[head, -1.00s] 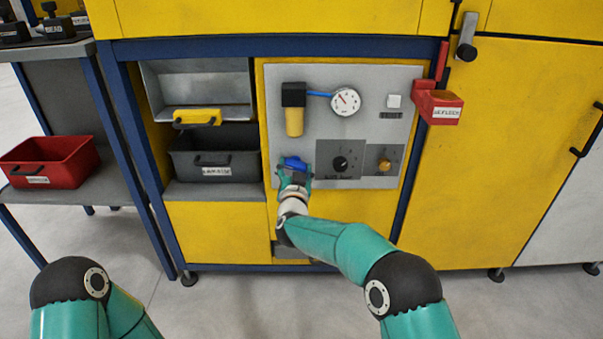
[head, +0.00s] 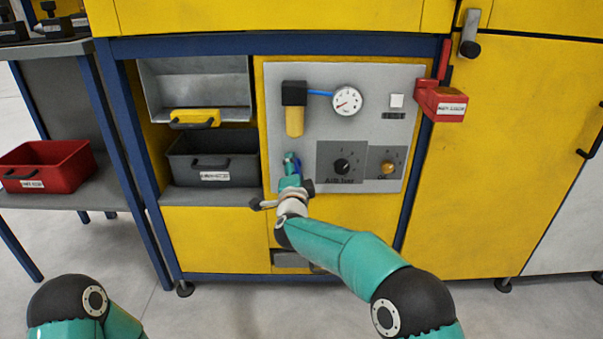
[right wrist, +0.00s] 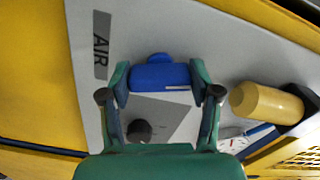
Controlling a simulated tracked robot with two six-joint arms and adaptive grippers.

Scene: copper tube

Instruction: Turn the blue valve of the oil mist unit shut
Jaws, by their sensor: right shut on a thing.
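The blue valve handle (right wrist: 155,78) shows in the right wrist view between the two fingers of my right gripper (right wrist: 162,84), which is shut on it. In the head view my right gripper (head: 291,172) is at the lower left of the grey panel (head: 225,0), turned on edge, and hides most of the blue valve (head: 297,159). The gauge (head: 347,101) on the panel has its red needle pointing to the lower left. My left gripper is out of view; only part of my left arm shows at the bottom left.
The panel holds a yellow-bowled filter unit (head: 294,119) above the valve and a black rotary knob (head: 342,166) to its right. A red holder (head: 443,104) juts out at the panel's right edge. A dark bin (head: 212,161) sits in the shelf to the left.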

